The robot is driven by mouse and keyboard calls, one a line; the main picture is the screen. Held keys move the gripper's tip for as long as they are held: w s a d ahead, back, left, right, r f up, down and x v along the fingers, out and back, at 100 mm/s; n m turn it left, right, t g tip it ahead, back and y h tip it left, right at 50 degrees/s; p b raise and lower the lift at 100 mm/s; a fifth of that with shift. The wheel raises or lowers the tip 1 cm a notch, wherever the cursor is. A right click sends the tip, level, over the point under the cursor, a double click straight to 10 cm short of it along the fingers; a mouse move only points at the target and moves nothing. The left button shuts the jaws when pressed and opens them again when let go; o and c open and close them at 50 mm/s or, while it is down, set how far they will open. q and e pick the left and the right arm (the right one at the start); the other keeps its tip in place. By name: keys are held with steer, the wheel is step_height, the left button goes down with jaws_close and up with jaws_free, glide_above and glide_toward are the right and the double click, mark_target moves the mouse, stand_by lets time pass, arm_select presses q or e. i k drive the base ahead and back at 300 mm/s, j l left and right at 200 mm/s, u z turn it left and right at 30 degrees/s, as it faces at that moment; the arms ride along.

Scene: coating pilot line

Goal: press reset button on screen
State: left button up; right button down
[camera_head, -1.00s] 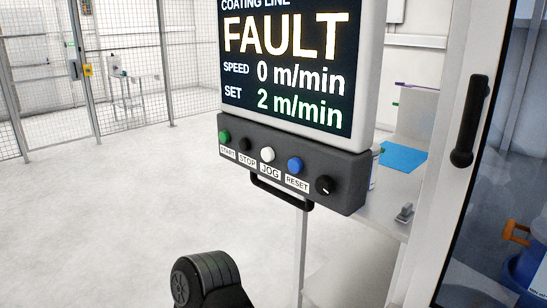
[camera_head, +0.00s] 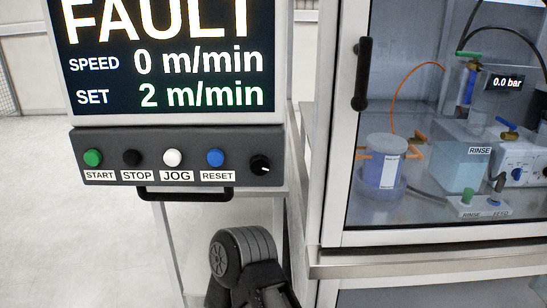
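The screen (camera_head: 165,60) fills the upper left of the head view and reads FAULT, speed 0 m/min, set 2 m/min. Below it is a dark button panel (camera_head: 195,140). The blue button (camera_head: 215,157) above the RESET label (camera_head: 217,175) is on the panel's right half, between the white JOG button (camera_head: 172,157) and a black knob (camera_head: 260,165). A dark part of one of my arms shows at the bottom centre, below the panel and apart from it. No gripper fingers are visible. Nothing covers the reset button.
Green START (camera_head: 93,157) and black STOP (camera_head: 132,158) buttons sit left on the panel. A black handle bar (camera_head: 185,194) juts out below it. At right stands a glass-fronted cabinet with a door handle (camera_head: 362,75) and a metal ledge (camera_head: 430,264). Open floor lies at left.

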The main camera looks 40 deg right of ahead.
mark_target(214, 157)
steer(key=i+j+z, duration=0.1)
steer(key=j+z, duration=0.55)
steer(key=z, duration=0.15)
steer(key=j+z, duration=0.8)
